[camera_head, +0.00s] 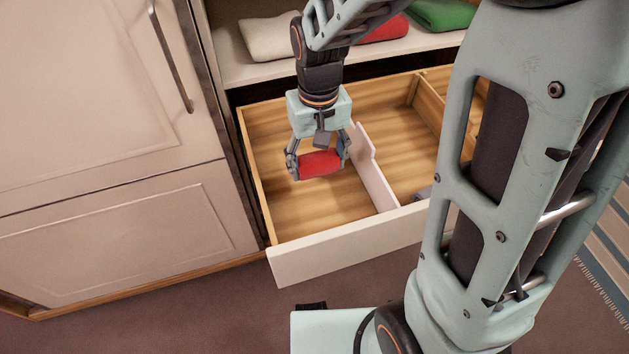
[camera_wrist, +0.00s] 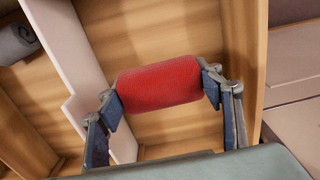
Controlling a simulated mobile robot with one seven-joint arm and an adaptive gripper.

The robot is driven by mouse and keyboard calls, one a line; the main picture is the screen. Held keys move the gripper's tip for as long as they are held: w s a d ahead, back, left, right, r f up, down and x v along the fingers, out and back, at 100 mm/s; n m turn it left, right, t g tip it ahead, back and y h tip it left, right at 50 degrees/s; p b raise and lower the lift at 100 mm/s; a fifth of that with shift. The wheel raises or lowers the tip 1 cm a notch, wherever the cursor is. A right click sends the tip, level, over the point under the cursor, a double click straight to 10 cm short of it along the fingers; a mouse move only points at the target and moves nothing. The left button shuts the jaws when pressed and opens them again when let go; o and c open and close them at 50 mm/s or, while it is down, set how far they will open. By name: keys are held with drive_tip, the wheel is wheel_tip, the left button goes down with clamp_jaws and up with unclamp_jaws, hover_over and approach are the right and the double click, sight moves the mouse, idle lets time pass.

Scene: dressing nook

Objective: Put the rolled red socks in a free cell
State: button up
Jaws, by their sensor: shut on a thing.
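The rolled red socks (camera_head: 320,163) are a short red roll held between the two fingers of my gripper (camera_head: 318,160). In the wrist view the roll (camera_wrist: 160,84) lies across between the fingertips, with my gripper (camera_wrist: 168,88) shut on its two ends. The open drawer (camera_head: 345,238) has a wooden floor split by a white divider (camera_head: 374,170). My gripper is over the left cell (camera_head: 290,215), whose visible floor is bare. How high the socks are above the floor is hard to tell.
A grey rolled item (camera_wrist: 17,43) lies in the cell across the divider. A wooden partition (camera_head: 430,103) stands farther right. Folded white (camera_head: 268,37), red (camera_head: 386,30) and green (camera_head: 440,14) cloths lie on the shelf above. A closed cabinet (camera_head: 90,130) stands left. My arm hides the drawer's right part.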

sight(317, 198)
wheel_tip(317, 198, down, 9)
drive_tip(key=shift+f+b, duration=0.2)
drive_tip(key=shift+b, duration=0.65)
drive_tip(key=shift+f, duration=0.2)
drive_tip(key=o, duration=1.1)
wheel_tip(317, 198, up, 12)
drive_tip(key=shift+r+p, duration=0.2)
drive_tip(key=shift+p, duration=1.05)
